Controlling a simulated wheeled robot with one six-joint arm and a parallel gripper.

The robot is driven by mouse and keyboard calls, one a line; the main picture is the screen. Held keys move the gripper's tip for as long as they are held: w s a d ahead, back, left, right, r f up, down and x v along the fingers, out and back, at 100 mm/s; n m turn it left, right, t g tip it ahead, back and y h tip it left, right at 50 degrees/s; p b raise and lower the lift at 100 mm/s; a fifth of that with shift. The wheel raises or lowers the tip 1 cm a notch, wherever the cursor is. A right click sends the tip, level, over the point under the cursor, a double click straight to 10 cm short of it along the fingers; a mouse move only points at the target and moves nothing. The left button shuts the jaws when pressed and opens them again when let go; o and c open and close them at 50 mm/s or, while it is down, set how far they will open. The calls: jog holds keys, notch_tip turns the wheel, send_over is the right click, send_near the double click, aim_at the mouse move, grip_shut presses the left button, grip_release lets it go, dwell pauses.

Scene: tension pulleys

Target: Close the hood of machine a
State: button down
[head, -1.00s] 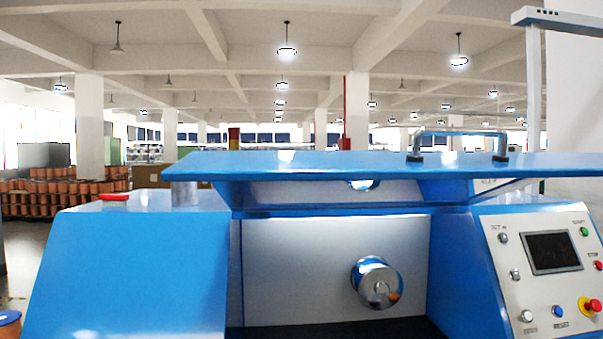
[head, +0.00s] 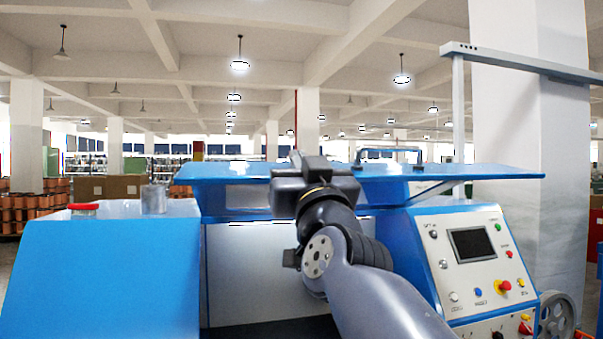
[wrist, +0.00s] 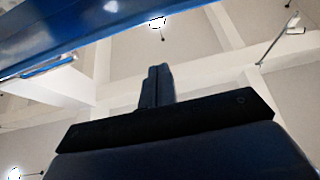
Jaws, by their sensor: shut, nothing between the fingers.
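The blue hood (head: 470,173) of the machine stands raised, its panel roughly level above the open bay. A grey bar handle (head: 388,151) sits on top of it toward the right. The machine's blue body (head: 100,275) fills the lower head view. My gripper (head: 308,160) is in front of the hood, pointing upward, and hides the hood's middle; contact cannot be told. In the wrist view, the fingers (wrist: 158,86) are together and empty, and a blue surface, apparently the hood (wrist: 95,22), crosses the upper left. The round spool fitting in the bay is hidden behind my arm.
A control panel (head: 470,250) with a screen and buttons is on the machine's right. A red button (head: 83,209) and a metal cylinder (head: 154,199) stand on its left top. A white column (head: 530,150) rises behind at right. Orange spools (head: 30,212) are stacked far left.

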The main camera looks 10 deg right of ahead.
jog(key=w, duration=0.1)
jog(key=w+f, duration=0.1)
jog(key=w, duration=0.1)
jog(key=w+f, duration=0.1)
jog(key=shift+w, duration=0.35)
jog(key=shift+f+b, duration=0.1)
jog(key=shift+b, duration=0.35)
